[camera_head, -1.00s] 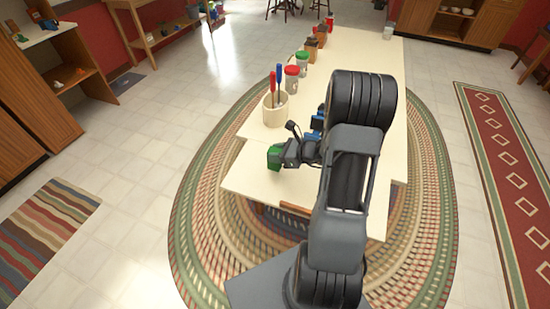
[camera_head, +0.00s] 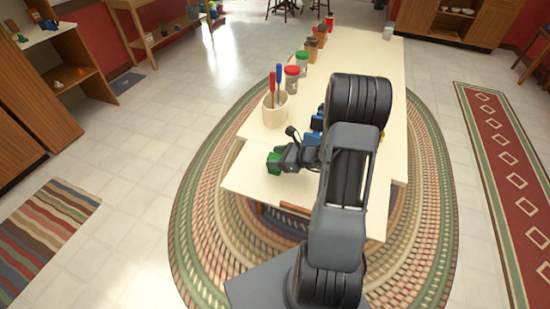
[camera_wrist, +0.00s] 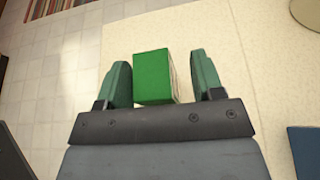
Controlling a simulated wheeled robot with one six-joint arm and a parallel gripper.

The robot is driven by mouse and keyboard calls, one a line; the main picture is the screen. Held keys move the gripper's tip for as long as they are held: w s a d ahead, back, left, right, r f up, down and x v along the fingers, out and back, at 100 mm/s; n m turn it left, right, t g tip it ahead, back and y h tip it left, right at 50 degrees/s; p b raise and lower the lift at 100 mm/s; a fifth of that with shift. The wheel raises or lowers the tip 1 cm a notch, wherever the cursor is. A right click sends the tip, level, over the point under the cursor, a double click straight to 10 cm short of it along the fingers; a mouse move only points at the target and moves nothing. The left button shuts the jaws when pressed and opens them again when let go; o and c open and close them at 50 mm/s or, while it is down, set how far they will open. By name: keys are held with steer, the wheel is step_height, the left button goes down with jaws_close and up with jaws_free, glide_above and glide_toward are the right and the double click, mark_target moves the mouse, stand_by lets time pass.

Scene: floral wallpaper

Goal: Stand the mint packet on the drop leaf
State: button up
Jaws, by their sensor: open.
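The mint packet is a bright green box (camera_wrist: 152,78) in the wrist view, upright between my gripper's two dark green fingers (camera_wrist: 162,75). The fingers are open, with a clear gap on its right side and little or no visible gap on its left. In the head view the packet (camera_head: 273,163) is small and partly merged with my gripper (camera_head: 276,157), over the cream drop leaf (camera_head: 245,181) at the table's near left. The leaf also shows in the wrist view (camera_wrist: 205,25). The packet's base is hidden, so its contact with the leaf cannot be told.
A cream crock (camera_head: 275,112) with red and blue handled tools stands behind the leaf. Jars with red (camera_head: 292,76) and green (camera_head: 302,62) lids stand farther back. A blue item (camera_head: 317,122) is partly hidden by my arm. The leaf's left front is clear.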

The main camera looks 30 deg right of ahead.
steer(key=v, duration=1.1)
steer(key=s+a+r+n+g+h, duration=0.3)
steer(key=a+n, duration=0.5)
steer(key=n, duration=0.5)
steer(key=s+a+r+n+g+h, duration=0.3)
steer(key=s+a+r+n+h, duration=0.2)
steer(key=n, duration=0.9)
steer(key=a+r+h, duration=0.1)
steer(key=a+r, duration=0.2)
steer(key=a, duration=0.1)
steer(key=shift+s+r+n, duration=0.15)
steer(key=shift+s+n, duration=0.15)
steer(key=shift+s, duration=0.05)
step_height(320, 180, up, 4)
steer(key=p, duration=0.3)
